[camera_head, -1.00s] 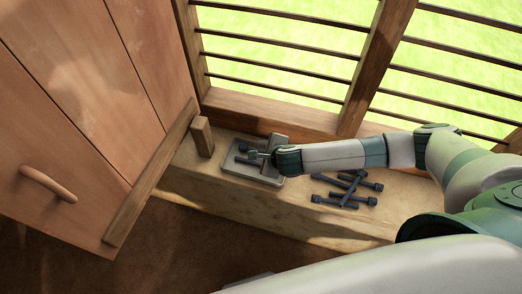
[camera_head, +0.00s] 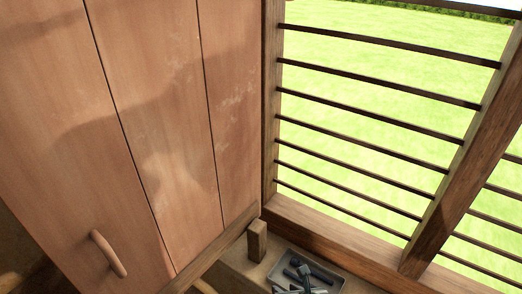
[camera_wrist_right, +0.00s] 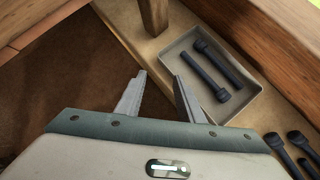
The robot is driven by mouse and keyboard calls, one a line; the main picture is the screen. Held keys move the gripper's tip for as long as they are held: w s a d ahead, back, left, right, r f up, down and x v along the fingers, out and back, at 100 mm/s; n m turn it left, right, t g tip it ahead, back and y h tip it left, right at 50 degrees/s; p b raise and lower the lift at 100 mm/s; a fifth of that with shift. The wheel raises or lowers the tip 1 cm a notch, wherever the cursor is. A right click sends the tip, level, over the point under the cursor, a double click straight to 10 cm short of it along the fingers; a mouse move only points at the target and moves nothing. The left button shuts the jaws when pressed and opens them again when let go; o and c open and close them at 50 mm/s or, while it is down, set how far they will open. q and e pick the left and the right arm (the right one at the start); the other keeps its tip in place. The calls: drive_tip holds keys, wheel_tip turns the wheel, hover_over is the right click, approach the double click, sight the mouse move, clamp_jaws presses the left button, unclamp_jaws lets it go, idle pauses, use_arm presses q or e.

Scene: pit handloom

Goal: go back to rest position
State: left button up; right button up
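In the wrist view my right gripper (camera_wrist_right: 158,82) is open, with nothing between its two grey fingers. It is beside a shallow grey tray (camera_wrist_right: 177,44) and over the ledge's edge. Two dark bobbin-like pieces (camera_wrist_right: 212,69) lie in the tray. In the head view only the tips of my right gripper (camera_head: 293,282) show at the bottom edge, by the tray (camera_head: 338,277). The rest of the right arm is out of that view. My left gripper is in neither view.
Several loose dark pieces (camera_wrist_right: 299,141) lie on the ledge at the wrist view's lower right. A wooden block (camera_head: 257,240) stands beside the tray. A wooden panel with a handle (camera_head: 108,253) fills the left; a barred window (camera_head: 370,130) is at the right.

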drive_tip(key=s+d+r+m+g+h, duration=0.1)
drive_tip(key=s+d+m+g, duration=0.1)
drive_tip(key=s+d+m, duration=1.2)
drive_tip(key=s+d+r+m+g+h, duration=0.15)
drive_tip(key=s+m, duration=0.85)
drive_tip(key=m, duration=1.1)
wheel_tip(320, 180, down, 34)
drive_tip(key=s+g+b, duration=0.1)
drive_tip(key=g+b, duration=0.1)
drive_tip(key=b, duration=0.4)
drive_tip(key=s+d+f+b, duration=0.1)
drive_tip(key=s+f+b, duration=0.2)
drive_tip(key=s+f, duration=0.6)
drive_tip(key=s+d+f+b, duration=0.1)
drive_tip(key=s+f+b, duration=0.1)
drive_tip(key=s+f, duration=0.7)
wheel_tip(320, 180, down, 6)
drive_tip(key=shift+s+d+r+g+b, duration=0.1)
drive_tip(key=shift+s+d+g+b, duration=0.1)
drive_tip(key=shift+d+g+b, duration=0.25)
